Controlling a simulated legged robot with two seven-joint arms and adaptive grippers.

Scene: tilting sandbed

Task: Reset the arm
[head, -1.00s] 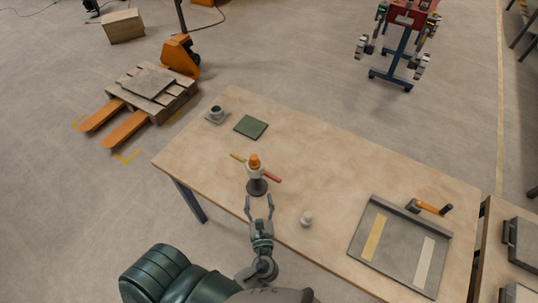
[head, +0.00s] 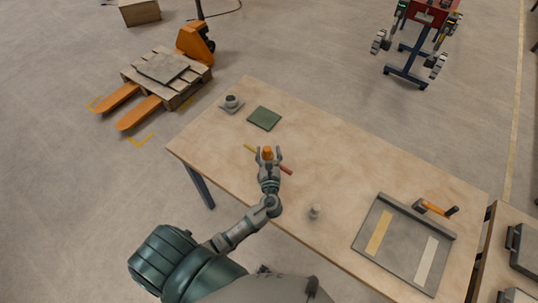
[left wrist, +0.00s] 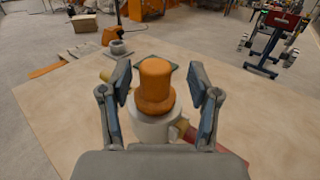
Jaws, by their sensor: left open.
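My left gripper (head: 268,153) reaches over the wooden table (head: 350,165) from its near side. It is open. In the left wrist view its two fingers (left wrist: 160,88) stand on either side of an orange-topped white object (left wrist: 155,85), with gaps visible at both sides. The orange top also shows between the fingertips in the head view (head: 267,152). The object's lower part and dark base are hidden by my gripper in the head view. My right gripper is not in view.
A small white item (head: 315,211) stands nearby.

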